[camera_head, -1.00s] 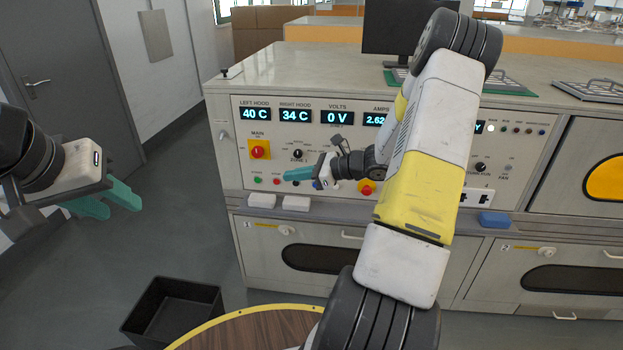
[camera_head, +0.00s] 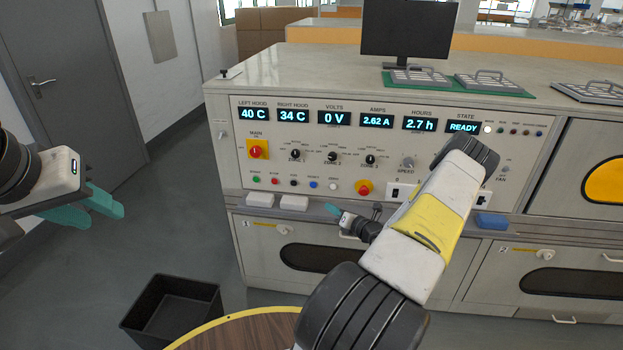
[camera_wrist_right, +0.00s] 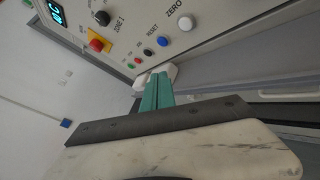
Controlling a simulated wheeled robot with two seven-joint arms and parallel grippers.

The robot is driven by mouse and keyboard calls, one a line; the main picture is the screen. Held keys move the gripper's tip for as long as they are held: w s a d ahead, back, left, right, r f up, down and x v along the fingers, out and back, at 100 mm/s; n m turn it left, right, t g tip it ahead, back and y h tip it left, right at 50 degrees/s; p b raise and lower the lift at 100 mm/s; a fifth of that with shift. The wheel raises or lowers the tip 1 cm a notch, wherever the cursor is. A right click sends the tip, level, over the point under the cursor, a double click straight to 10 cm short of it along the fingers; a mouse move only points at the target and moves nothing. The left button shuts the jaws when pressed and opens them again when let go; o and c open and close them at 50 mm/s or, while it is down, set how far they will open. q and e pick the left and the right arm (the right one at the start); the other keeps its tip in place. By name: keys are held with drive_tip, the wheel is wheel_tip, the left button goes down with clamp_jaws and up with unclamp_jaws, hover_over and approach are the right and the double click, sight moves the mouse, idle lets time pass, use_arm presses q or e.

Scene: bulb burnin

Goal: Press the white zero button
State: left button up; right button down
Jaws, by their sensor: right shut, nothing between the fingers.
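White blocks (camera_head: 294,202) lie on the ledge below. A black bin (camera_head: 172,312) and a round table (camera_head: 245,328) stand in front.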

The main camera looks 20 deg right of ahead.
drive_tip(key=shift+w, duration=0.1)
drive_tip(key=shift+w+d, duration=0.75)
drive_tip(key=shift+w, duration=0.45)
drive_tip(key=shift+w+d, duration=0.8)
drive_tip(key=shift+w, duration=0.45)
drive_tip(key=shift+w+d, duration=0.75)
drive_tip(key=shift+w, duration=0.45)
drive_tip(key=shift+w, duration=0.1)
drive_tip(key=shift+w+d, duration=0.2)
drive_tip(key=shift+w, duration=0.05)
drive_tip(key=shift+w+d, duration=0.2)
drive_tip(key=shift+w, duration=0.15)
drive_tip(key=shift+s+a, duration=0.4)
drive_tip(key=shift+s, duration=0.3)
drive_tip(key=shift+s+a, duration=0.45)
drive_tip(key=shift+s, duration=0.25)
drive_tip(key=shift+s+a, duration=0.4)
drive_tip(key=shift+s, duration=0.35)
drive_tip(key=shift+s+a, duration=0.45)
drive_tip(key=shift+s, duration=0.25)
